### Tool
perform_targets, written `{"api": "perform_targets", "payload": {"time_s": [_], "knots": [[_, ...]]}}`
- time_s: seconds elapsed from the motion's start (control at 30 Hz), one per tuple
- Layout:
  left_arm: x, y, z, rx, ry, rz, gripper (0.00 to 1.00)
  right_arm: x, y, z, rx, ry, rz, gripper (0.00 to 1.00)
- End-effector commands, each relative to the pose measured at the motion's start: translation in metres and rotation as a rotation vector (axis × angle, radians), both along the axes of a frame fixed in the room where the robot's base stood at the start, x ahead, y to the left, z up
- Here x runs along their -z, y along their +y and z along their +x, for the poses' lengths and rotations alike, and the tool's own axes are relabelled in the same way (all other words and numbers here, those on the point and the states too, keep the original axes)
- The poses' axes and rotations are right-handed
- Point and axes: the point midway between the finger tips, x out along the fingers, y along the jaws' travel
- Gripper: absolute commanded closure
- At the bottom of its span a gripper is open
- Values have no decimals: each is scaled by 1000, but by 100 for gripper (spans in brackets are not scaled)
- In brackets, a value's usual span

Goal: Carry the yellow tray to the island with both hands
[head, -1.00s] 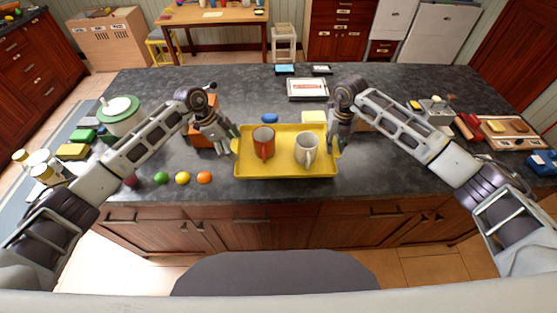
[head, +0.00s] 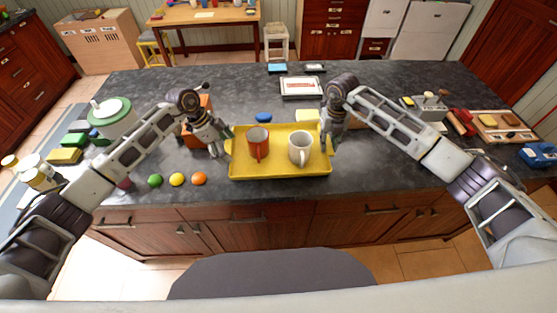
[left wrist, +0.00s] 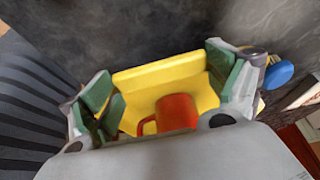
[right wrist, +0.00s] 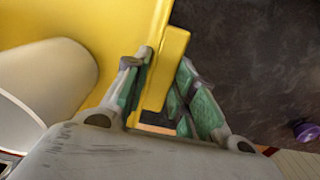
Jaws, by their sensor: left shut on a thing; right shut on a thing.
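The yellow tray (head: 280,174) is near the front edge of the dark island counter (head: 400,180). I cannot tell whether it rests on the counter or hangs just above. A red-orange mug (head: 258,146) and a white mug (head: 300,149) stand upright in it. My left gripper (head: 227,141) is shut on the tray's left side; the left wrist view shows the tray (left wrist: 165,75) and red mug (left wrist: 176,112) beyond its fingers. My right gripper (head: 329,138) is shut on the tray's right side; its fingers straddle the yellow rim (right wrist: 172,55) in the right wrist view.
A lime (head: 155,181), a lemon (head: 177,179) and an orange (head: 199,178) lie left of the tray. A blue object (head: 264,118) and a pale yellow block (head: 307,115) lie behind it. A framed tablet (head: 301,87) lies farther back. The counter right of the tray has free room.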

Motion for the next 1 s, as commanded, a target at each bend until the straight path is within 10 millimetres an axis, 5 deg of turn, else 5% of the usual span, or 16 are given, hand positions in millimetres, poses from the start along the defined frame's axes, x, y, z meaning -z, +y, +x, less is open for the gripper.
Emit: {"api": "perform_targets", "payload": {"time_s": [1.0], "knots": [[16, -2, 0, 3, -1, -3, 48, 16, 1, 1, 0, -3, 3, 100]]}}
